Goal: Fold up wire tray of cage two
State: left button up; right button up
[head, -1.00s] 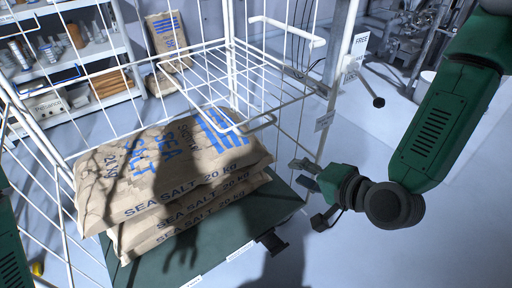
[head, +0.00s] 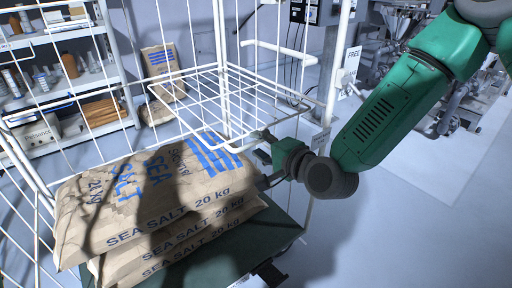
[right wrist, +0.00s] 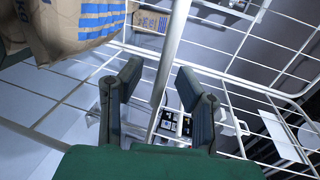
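The wire tray (head: 235,95) is a white wire shelf lying about level inside the white wire cage (head: 220,60), above the salt bags (head: 150,195). My right gripper (head: 260,146) is at the tray's front right corner, just above the right end of the bags. In the right wrist view its two dark fingers (right wrist: 158,72) are spread apart. A white bar (right wrist: 168,60) shows between or beyond them; I cannot tell whether they touch it. The fingers are not closed on anything. My left gripper is out of view.
A FREE sign (head: 350,58) hangs by the cage's right post. Shelving (head: 65,80) stands at back left, machinery (head: 400,45) at back right. The floor (head: 390,225) at right is clear.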

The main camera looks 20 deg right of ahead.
jog(key=shift+w+a, duration=0.4)
jog(key=shift+a, duration=0.05)
jog(key=shift+w+a, duration=0.25)
jog(key=shift+a, duration=0.15)
jog(key=shift+d+f, duration=0.15)
jog(key=shift+d, duration=0.3)
grip_shut()
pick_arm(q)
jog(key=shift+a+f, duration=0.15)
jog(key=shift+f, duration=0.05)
pick_arm(e)
jog(key=shift+a, duration=0.1)
